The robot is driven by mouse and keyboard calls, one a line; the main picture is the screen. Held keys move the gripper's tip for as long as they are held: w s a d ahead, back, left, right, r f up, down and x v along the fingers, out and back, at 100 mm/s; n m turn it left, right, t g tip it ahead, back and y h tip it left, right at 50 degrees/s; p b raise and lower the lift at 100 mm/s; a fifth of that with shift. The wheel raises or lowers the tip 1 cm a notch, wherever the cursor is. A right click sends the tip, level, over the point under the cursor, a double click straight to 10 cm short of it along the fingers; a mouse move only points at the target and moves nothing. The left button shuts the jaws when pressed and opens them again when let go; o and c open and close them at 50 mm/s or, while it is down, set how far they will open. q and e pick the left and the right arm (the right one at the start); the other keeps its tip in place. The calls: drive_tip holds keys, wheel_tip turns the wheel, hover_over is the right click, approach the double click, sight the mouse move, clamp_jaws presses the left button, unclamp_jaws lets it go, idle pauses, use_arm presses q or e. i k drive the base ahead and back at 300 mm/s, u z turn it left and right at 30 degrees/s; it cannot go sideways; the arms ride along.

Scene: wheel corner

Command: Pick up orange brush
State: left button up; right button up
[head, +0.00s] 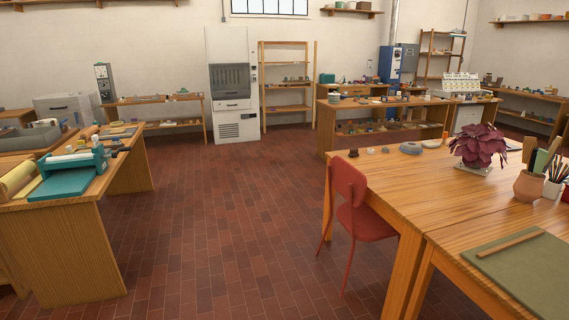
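I cannot make out a clearly orange brush in the head view. A terracotta pot (530,187) with several flat tools stands on the wooden table at the right. A white cup (552,190) of thin pens or brushes stands beside it; their colours are too small to tell apart. A small orange-tan item (85,132) lies on the left bench, and I cannot tell what it is. Neither of my grippers is in view.
A purple plant (480,147) and a green mat (525,268) are on that table. A teal roller press (68,175) sits on the left bench. The brick floor (215,225) between is clear.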

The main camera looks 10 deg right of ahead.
sight(446, 133)
drive_tip(key=u, duration=0.2)
drive_tip(key=i, duration=4.7)
drive_tip(key=z, duration=0.35)
drive_tip(key=i, duration=1.25)
drive_tip(key=z, duration=0.9)
drive_tip(key=i, duration=0.95)
drive_tip(key=z, duration=1.6)
drive_tip(key=i, duration=1.15)
drive_tip(key=z, duration=0.6)
